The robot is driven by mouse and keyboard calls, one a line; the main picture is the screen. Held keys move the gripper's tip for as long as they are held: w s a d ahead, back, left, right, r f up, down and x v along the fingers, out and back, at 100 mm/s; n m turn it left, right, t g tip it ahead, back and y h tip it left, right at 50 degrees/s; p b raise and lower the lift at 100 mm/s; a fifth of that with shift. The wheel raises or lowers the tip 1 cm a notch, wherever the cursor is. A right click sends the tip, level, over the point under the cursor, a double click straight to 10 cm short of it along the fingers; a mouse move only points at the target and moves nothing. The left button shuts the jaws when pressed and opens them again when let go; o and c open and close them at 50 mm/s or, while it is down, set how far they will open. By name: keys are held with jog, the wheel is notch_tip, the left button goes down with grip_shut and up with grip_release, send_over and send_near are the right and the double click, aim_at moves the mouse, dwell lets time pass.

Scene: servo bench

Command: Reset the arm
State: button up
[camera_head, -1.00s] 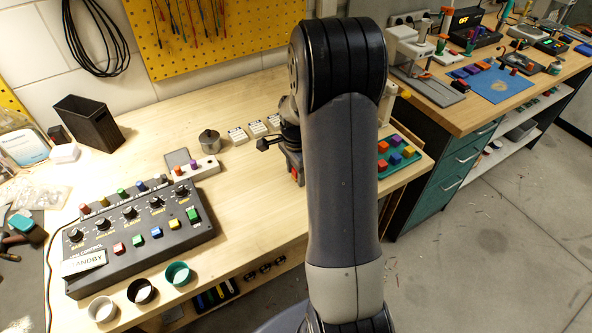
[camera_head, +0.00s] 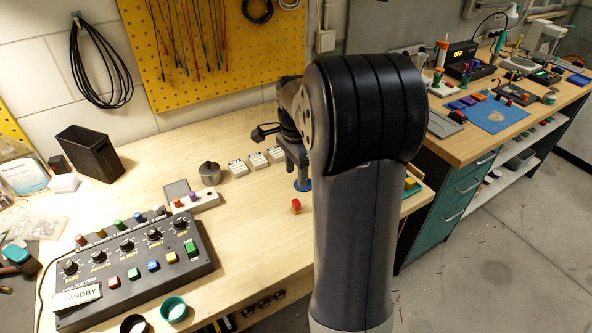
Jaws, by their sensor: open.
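My gripper (camera_head: 301,176) shows just left of my large dark arm link, above the wooden bench (camera_head: 245,205). Its jaws are open, and I see nothing between them. A small red block (camera_head: 296,206) stands on the bench just below and in front of the gripper, apart from it. A blue round piece (camera_head: 303,186) shows right under the fingers, partly hidden by them. My arm hides the bench behind it and most of a green tray (camera_head: 412,196) with coloured blocks.
A black control box (camera_head: 135,268) with knobs and coloured buttons fills the bench's left front. Cups (camera_head: 174,309) stand at its front edge. A metal pot (camera_head: 209,173), white labelled tiles (camera_head: 256,161) and a black bin (camera_head: 90,152) stand farther back. A second bench (camera_head: 470,147) is at right.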

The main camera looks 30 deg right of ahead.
aim_at(296, 201)
notch_tip(296, 201, down, 13)
jog(key=shift+r+p, duration=0.15)
jog(key=shift+p, duration=0.15)
jog(key=shift+r, duration=2)
